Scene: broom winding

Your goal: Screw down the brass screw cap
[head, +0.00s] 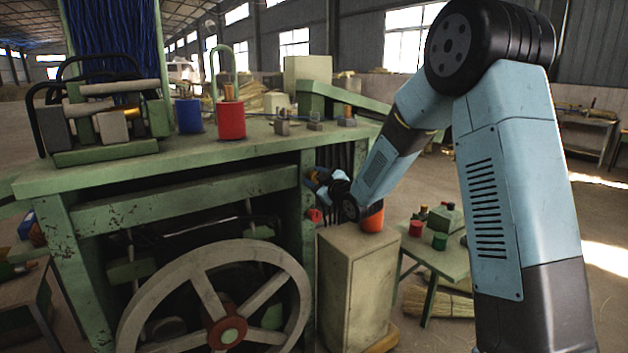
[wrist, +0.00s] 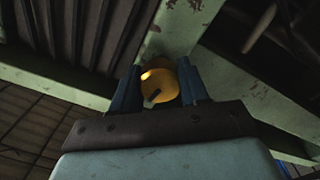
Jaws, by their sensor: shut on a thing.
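The brass screw cap (wrist: 160,86) is a round yellow piece in the wrist view, against the pale green frame post. My gripper (wrist: 159,80) has one blue finger on each side of the cap and is shut on it. A small dark-and-pale piece shows on the cap's near side. In the head view, my gripper (head: 318,181) reaches in at the machine's right-hand post, just under the table top. The cap is mostly hidden there by the fingers and wrist. The thread behind the cap cannot be seen.
The green machine table (head: 225,153) carries a red can (head: 231,121) and a blue can (head: 188,116). A spoked wheel (head: 222,312) is below. A beige cabinet (head: 345,285) with an orange cup (head: 373,221) stands close under my wrist. A low green table (head: 440,255) is to the right.

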